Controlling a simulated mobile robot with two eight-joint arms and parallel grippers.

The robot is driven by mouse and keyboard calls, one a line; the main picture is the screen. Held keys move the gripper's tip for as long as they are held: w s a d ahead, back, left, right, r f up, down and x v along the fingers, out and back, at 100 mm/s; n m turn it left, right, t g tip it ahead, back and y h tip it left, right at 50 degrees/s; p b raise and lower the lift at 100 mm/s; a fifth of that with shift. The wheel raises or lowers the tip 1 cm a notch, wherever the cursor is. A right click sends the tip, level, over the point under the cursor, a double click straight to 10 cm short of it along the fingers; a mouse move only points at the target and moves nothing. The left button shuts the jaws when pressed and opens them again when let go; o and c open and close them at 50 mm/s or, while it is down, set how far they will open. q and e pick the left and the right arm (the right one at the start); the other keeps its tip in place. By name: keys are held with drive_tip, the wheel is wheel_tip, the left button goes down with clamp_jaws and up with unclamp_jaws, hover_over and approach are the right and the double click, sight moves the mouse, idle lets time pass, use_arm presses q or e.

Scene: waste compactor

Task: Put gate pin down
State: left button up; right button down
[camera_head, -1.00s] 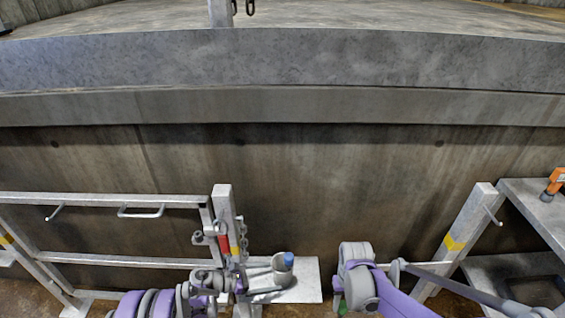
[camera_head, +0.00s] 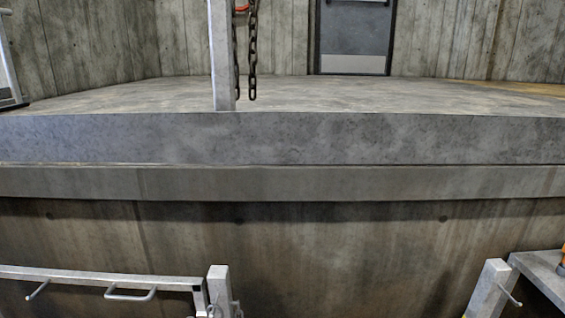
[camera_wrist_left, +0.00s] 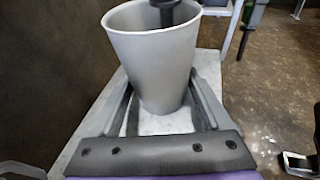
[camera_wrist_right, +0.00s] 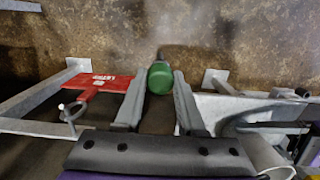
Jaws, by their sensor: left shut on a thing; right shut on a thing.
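In the left wrist view my left gripper (camera_wrist_left: 162,115) is shut around a pale grey tapered cup (camera_wrist_left: 152,60). A dark rod-like piece (camera_wrist_left: 168,10) reaches into the cup's mouth. The cup is over a pale metal plate (camera_wrist_left: 85,140). I cannot tell whether this is the gate pin. A red tag (camera_wrist_right: 98,82) with white lettering and a metal ring lies left of the fingers. Neither gripper shows in the head view.
In the head view, a metal gate rail (camera_head: 90,277) stands at lower left, with a post (camera_head: 219,290) at its end. Another post (camera_head: 488,290) and a metal table (camera_head: 545,275) are at lower right. A concrete ledge (camera_head: 290,140) crosses behind, with a chain (camera_head: 252,50) above it.

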idle(0.5)
drive_tip(key=w+a+r+n+t, duration=0.1)
drive_tip(key=w+a+r+n, duration=0.6)
drive_tip(key=w+r, duration=0.45)
drive_tip(key=w+a+r+n, duration=0.1)
drive_tip(key=a+r+n, duration=0.4)
drive_tip(key=a+r, duration=0.65)
wheel_tip(320, 180, down, 9)
drive_tip(key=shift+d+f, duration=0.15)
drive_tip(key=shift+d, duration=0.2)
drive_tip(key=c, duration=0.5)
unclamp_jaws()
